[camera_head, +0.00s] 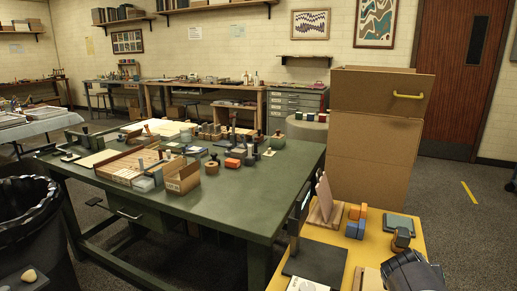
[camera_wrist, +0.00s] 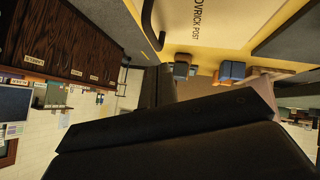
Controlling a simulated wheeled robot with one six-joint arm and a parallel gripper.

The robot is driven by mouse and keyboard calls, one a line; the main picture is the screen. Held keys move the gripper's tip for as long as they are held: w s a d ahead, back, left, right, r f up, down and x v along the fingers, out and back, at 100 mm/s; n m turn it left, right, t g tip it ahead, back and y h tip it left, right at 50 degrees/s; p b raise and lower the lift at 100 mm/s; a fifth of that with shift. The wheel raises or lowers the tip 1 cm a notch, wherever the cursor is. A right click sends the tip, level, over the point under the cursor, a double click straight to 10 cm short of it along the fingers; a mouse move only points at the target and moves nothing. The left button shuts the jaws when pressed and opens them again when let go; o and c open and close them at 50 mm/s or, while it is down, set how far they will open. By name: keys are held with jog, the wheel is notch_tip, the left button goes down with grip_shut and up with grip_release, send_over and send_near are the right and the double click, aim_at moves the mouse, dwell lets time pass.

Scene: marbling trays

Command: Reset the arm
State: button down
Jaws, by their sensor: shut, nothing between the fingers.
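My gripper (camera_wrist: 165,92) fills the middle and bottom of the wrist view as dark, blocky fingers. It is shut and holds nothing. In the head view a dark grey part of my arm (camera_head: 410,272) shows at the bottom right, over the near end of the yellow table (camera_head: 392,229). The wrist view is turned over, with the yellow table top and a printed sheet (camera_wrist: 205,18) along its upper edge.
Orange blocks (camera_head: 358,212) and a blue block (camera_head: 355,230) stand on the yellow table. A wooden stand (camera_head: 326,207) and a grey-topped pad (camera_head: 399,222) are close by. The green table (camera_head: 255,196) at left carries several trays and stamps. Carpet is open at right.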

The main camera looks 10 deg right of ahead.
jog(key=w+a+r+n+g+h, duration=0.1)
jog(key=w+a+r+n+h, duration=0.1)
jog(key=w+a+r+h, duration=0.1)
jog(key=shift+a+r+g+h+b, duration=0.3)
jog(key=shift+a+h, duration=0.1)
jog(key=shift+a, duration=0.15)
dwell(0.3)
